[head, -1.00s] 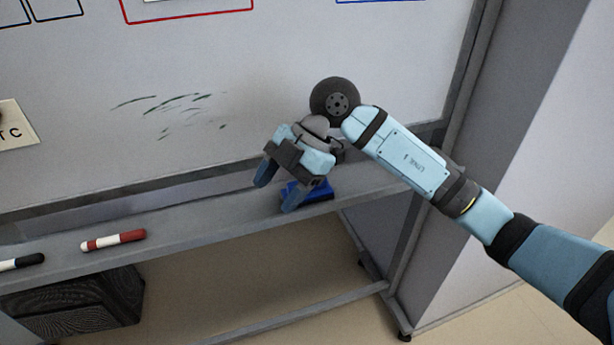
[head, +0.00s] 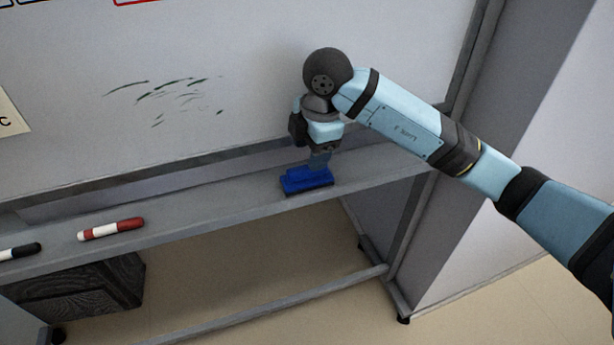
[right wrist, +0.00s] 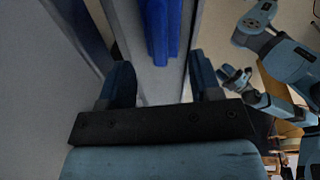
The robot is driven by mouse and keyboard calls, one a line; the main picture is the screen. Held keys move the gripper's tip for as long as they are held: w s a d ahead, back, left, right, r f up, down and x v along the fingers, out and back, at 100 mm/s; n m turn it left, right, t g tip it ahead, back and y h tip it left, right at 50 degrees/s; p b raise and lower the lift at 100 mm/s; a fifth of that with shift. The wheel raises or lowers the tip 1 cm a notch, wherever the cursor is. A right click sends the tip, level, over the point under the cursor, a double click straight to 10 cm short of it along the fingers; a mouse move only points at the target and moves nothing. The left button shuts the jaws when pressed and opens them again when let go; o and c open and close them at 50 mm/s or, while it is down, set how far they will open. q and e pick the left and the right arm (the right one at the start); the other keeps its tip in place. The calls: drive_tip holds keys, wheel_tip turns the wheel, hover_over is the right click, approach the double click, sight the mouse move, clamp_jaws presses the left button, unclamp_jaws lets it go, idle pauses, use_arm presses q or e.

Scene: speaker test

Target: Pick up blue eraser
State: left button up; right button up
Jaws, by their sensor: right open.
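The blue eraser (head: 305,182) lies on the grey tray of the whiteboard, right of the pens. My right gripper (head: 319,161) points down just above and behind it in the head view, and its fingers partly overlap the eraser's back edge. In the right wrist view the gripper (right wrist: 162,78) is open and empty, with its two fingers well apart. The eraser (right wrist: 162,27) shows there ahead of the gap between the fingers. What looks like my left gripper (right wrist: 235,78) is small at the right of that view; its jaws are unclear.
The tray (head: 215,212) is narrow, with the whiteboard (head: 240,60) rising behind it. A red-and-white marker (head: 111,229) and a black-and-white marker (head: 20,252) lie further left on the tray. A dark box (head: 80,285) stands below. The tray between marker and eraser is clear.

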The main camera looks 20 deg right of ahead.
sight(307, 175)
drive_tip(key=shift+w+a+f, duration=0.1)
drive_tip(key=shift+w+f, duration=0.1)
drive_tip(key=shift+f, duration=1.05)
drive_tip(key=shift+w+a+f, duration=0.1)
drive_tip(key=shift+w+f, duration=0.05)
drive_tip(key=shift+f, duration=1.1)
drive_tip(key=shift+f, duration=0.2)
clamp_jaws()
